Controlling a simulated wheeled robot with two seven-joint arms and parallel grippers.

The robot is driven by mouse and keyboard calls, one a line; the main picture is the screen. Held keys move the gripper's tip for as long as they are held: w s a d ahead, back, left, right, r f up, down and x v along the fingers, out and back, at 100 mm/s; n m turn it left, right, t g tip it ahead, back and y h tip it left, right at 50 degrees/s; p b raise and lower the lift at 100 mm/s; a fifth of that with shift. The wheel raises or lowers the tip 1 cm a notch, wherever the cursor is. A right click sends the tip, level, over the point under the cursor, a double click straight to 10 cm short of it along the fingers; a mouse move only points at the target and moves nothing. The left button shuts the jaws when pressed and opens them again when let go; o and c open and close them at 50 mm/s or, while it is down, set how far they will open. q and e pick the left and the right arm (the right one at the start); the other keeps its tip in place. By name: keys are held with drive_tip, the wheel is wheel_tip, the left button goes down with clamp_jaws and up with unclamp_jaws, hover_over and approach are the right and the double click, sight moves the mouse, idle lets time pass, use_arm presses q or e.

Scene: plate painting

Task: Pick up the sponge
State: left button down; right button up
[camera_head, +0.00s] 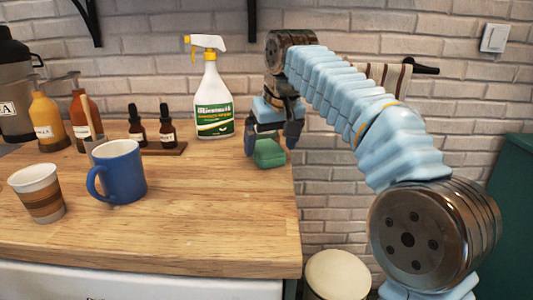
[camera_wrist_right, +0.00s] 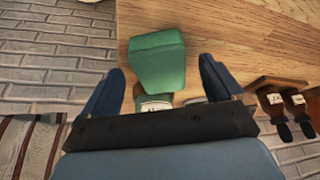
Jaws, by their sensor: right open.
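A green sponge (camera_head: 269,153) lies near the back right corner of the wooden counter. It also shows in the right wrist view (camera_wrist_right: 158,62), just beyond and between the two fingers. My right gripper (camera_head: 271,146) is open and reaches down over the sponge, with its fingers on either side of it in the head view. In the right wrist view my gripper (camera_wrist_right: 157,86) shows its blue fingers spread wider than the sponge, with a gap on both sides. Whether the fingers touch the sponge cannot be seen. My left gripper is not in view.
A spray bottle (camera_head: 213,95) stands just left of my right gripper. Dropper bottles (camera_head: 152,128), a blue mug (camera_head: 119,174) and a paper cup (camera_head: 39,193) stand farther left. The counter (camera_head: 205,220) is clear in front of the sponge. Its right edge is close by.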

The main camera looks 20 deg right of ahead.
drive_tip(key=shift+x, duration=1.25)
drive_tip(key=c, duration=1)
drive_tip(key=shift+c, duration=0.7)
drive_tip(key=shift+r, duration=0.1)
